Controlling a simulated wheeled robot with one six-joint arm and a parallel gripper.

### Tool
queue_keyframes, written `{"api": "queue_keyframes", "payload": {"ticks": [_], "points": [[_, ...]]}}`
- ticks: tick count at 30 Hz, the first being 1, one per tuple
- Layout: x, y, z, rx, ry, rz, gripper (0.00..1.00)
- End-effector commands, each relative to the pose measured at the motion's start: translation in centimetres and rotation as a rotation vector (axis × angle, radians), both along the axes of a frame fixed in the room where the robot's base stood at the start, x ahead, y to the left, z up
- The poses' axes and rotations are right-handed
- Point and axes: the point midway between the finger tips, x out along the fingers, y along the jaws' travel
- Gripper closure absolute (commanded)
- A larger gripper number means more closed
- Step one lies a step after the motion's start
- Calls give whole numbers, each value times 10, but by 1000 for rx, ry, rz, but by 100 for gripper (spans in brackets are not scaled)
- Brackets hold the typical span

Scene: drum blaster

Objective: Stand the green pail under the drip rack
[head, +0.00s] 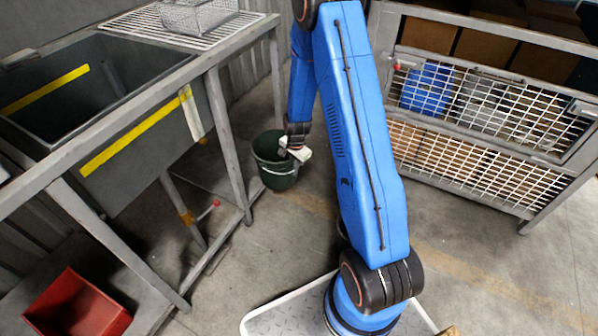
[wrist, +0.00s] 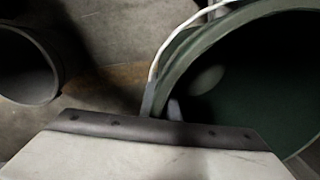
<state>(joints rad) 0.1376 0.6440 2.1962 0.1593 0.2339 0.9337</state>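The green pail (head: 274,162) is upright beside the right-hand leg of the sink bench. Whether its base touches the floor is hard to tell. The drip rack (head: 135,22) is the slatted top at the bench's far end, above and left of the pail. My gripper (head: 291,150) is at the pail's right rim. In the wrist view the pail (wrist: 262,75) fills the right side, with its pale handle along the rim. My gripper's narrow fingers (wrist: 161,103) straddle the rim closely, one outside and one inside, and appear shut on it.
A wire basket (head: 199,14) sits on the rack. The sink bench's legs (head: 228,145) and low rails stand left of the pail. A red bin (head: 76,306) is at lower left. A mesh-fronted cage (head: 480,130) stands at right. Floor between bench and cage is mostly clear.

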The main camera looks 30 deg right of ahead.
Motion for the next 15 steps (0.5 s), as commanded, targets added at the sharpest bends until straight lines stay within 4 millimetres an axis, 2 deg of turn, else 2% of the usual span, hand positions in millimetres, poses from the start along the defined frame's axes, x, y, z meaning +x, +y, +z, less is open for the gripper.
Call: {"api": "queue_keyframes", "payload": {"ticks": [15], "points": [[41,30,-3,-1,-1,1,100]]}}
